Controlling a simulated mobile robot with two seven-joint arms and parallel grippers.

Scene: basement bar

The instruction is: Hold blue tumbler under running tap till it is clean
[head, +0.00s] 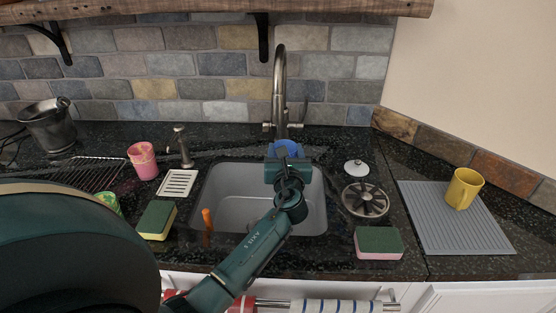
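The blue tumbler (286,147) is at the far side of the sink, close in front of the tap (280,85). Only its upper part shows above my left gripper (287,154), which reaches in from the lower left over the sink (238,205). The tumbler appears held up in this gripper; the fingertips are mostly hidden behind the hand. I cannot make out running water, or whether the tumbler sits directly below the spout. My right gripper is not in view.
A pink cup (142,160), soap dispenser (182,147), green cup (109,202) and sponge (156,220) stand left of the sink. An orange-handled tool (207,224) leans inside it. Right are a drain strainer (366,200), sponge (378,242) and yellow mug (464,188) on a grey mat (440,230).

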